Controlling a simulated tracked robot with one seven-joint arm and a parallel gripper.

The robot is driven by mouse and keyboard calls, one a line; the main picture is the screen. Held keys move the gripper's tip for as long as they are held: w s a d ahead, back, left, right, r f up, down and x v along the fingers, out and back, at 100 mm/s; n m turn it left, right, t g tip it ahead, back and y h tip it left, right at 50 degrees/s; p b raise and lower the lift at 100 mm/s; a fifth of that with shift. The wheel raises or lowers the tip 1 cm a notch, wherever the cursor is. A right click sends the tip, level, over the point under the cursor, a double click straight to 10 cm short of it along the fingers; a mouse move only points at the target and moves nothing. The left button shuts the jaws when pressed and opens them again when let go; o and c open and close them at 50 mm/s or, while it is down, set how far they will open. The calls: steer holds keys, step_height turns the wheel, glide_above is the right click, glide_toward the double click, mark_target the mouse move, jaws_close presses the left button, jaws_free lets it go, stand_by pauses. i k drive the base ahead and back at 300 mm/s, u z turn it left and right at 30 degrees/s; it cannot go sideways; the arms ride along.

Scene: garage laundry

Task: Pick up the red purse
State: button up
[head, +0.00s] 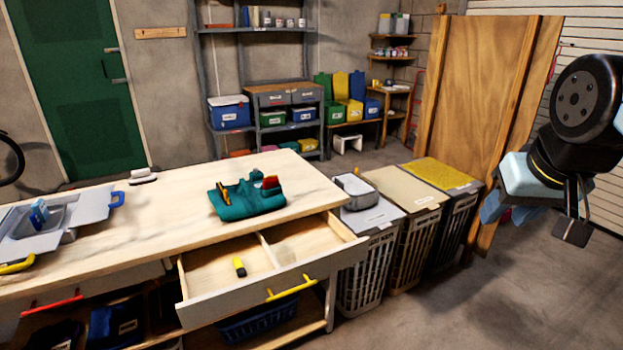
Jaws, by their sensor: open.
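A small red item (271,182) sits in the right part of a teal caddy (245,203) on the wooden workbench; it is too small to tell whether it is the red purse. A dark reddish patch (505,215) shows low behind my arm, mostly hidden, and I cannot tell what it is. No other thing clearly looks like a red purse. My gripper (574,230) hangs at the right side, pointing down, open and empty, well apart from the workbench and the caddy.
The workbench (150,228) has an open drawer (250,288) jutting forward, with a small yellow and black item (239,267) inside. Lidded hampers (405,187) stand right of it. A wooden panel (485,90) leans behind. Floor at the lower right is clear.

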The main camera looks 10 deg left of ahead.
mark_target(271, 182)
steer(key=u, duration=0.2)
steer(key=i, duration=0.2)
steer(key=z, duration=2.25)
steer(key=k, duration=1.85)
steer(key=u, duration=1.95)
steer(key=i, duration=0.45)
steer(key=u, duration=0.15)
